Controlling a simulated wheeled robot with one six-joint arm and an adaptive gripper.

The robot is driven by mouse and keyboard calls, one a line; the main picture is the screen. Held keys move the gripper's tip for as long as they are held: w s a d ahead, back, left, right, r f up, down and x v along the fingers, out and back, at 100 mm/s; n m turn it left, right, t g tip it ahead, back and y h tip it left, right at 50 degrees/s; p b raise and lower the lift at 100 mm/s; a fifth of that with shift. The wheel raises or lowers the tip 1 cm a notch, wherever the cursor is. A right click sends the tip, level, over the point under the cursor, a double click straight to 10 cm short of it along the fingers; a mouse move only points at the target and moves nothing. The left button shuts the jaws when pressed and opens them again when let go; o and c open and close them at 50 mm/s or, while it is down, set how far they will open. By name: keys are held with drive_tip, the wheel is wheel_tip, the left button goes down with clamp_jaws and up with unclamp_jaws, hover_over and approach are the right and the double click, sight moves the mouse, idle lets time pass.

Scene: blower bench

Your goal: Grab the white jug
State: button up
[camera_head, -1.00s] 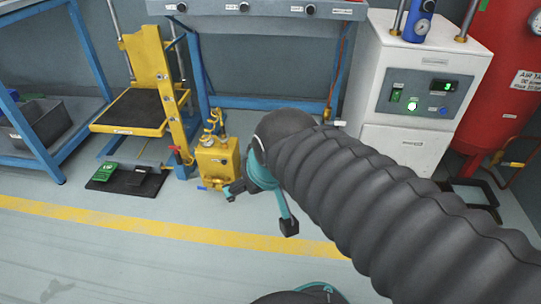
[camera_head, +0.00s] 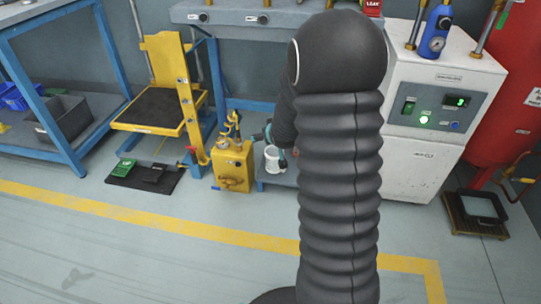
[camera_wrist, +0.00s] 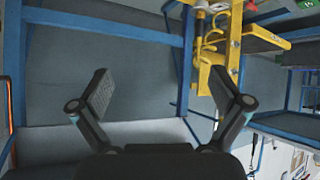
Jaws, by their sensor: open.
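The white jug (camera_head: 272,158) stands on the low shelf of the blue bench in the head view, just right of a yellow pump unit. My arm covers the area to its right. My gripper (camera_head: 262,136) shows only in part there, as a small teal and dark shape just above and left of the jug. In the wrist view my gripper (camera_wrist: 160,85) has its two fingers spread wide with nothing between them. I cannot make out the jug in the wrist view.
The yellow pump unit (camera_head: 233,166) stands close left of the jug. A yellow lift stand (camera_head: 178,95) is further left. The blue bench (camera_head: 235,18) overhangs the shelf. A white cabinet (camera_head: 412,160) stands right. The floor in front is clear.

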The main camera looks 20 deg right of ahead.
drive_tip(key=w+d+f+t+p, duration=0.1)
drive_tip(key=w+d+f, duration=0.1)
drive_tip(key=f, duration=0.3)
drive_tip(key=w+d+f+p, duration=0.1)
drive_tip(key=w+d+f, duration=0.1)
drive_tip(key=f, duration=0.3)
drive_tip(key=t, duration=0.2)
approach(275, 155)
wheel_tip(275, 155, up, 2)
drive_tip(key=a, duration=0.2)
drive_tip(key=shift+m, duration=0.4)
drive_tip(key=shift+d+r+p+x, duration=0.1)
drive_tip(key=shift+d+p+x, duration=0.1)
drive_tip(key=shift+x, duration=1.2)
drive_tip(key=shift+d+r+p+x, duration=0.1)
drive_tip(key=shift+r+p+x, duration=0.1)
drive_tip(key=shift+x, duration=1.2)
drive_tip(key=c, duration=1.2)
